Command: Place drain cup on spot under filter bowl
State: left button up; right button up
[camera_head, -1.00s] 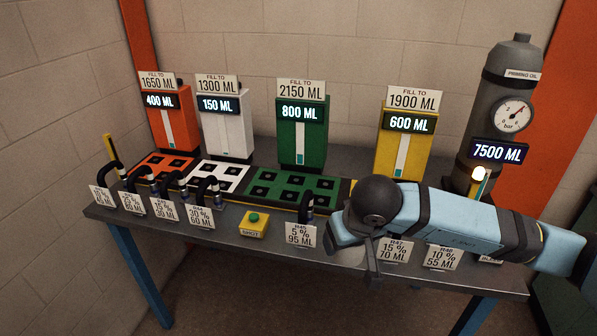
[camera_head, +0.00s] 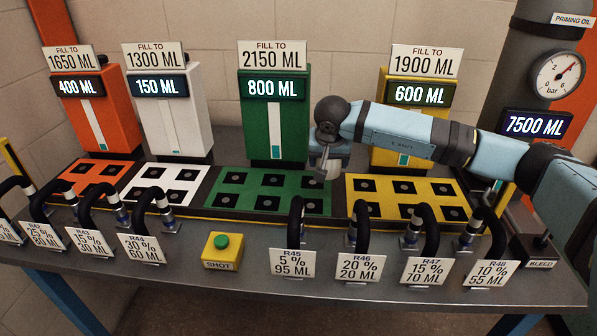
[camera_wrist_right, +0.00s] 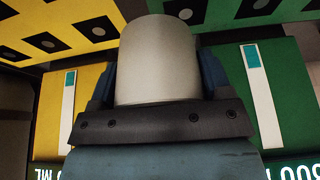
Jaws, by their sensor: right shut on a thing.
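My right gripper (camera_head: 326,166) is shut on a pale grey-white cylindrical cup (camera_wrist_right: 158,58), seen clearly between the two blue fingers in the right wrist view. In the head view the cup (camera_head: 331,172) is small and partly hidden by the gripper. It is held above the bench near the right edge of the green mat (camera_head: 213,201), in front of the gap between the green and yellow units. I cannot make out a filter bowl or a marked spot under one. My left gripper is not in view.
Orange, white, green (camera_head: 274,125) and yellow (camera_head: 392,95) display units stand at the back, each behind a mat with dark square ports. Several black looped hoses (camera_head: 426,215) with label cards line the front. A yellow button box (camera_head: 221,252) and a grey oil tank (camera_head: 515,70) stand here too.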

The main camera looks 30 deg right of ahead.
jog(key=w+d+p, duration=0.1)
jog(key=w+d, duration=0.8)
jog(key=w, duration=0.5)
jog(key=f, duration=0.5)
jog(key=shift+w+f+p, duration=0.3)
jog(key=shift+w+p, duration=0.05)
notch_tip(320, 180, down, 5)
jog(key=shift+w+d+f+p, duration=0.2)
jog(key=shift+w+f+p, duration=0.1)
jog(key=shift+f, duration=0.1)
jog(key=shift+s, duration=0.1)
jog(key=shift+f+b, duration=0.2)
jog(key=shift+b, duration=0.1)
jog(key=o, duration=0.7)
jog(key=shift+r, duration=0.1)
jog(key=shift+c, duration=0.2)
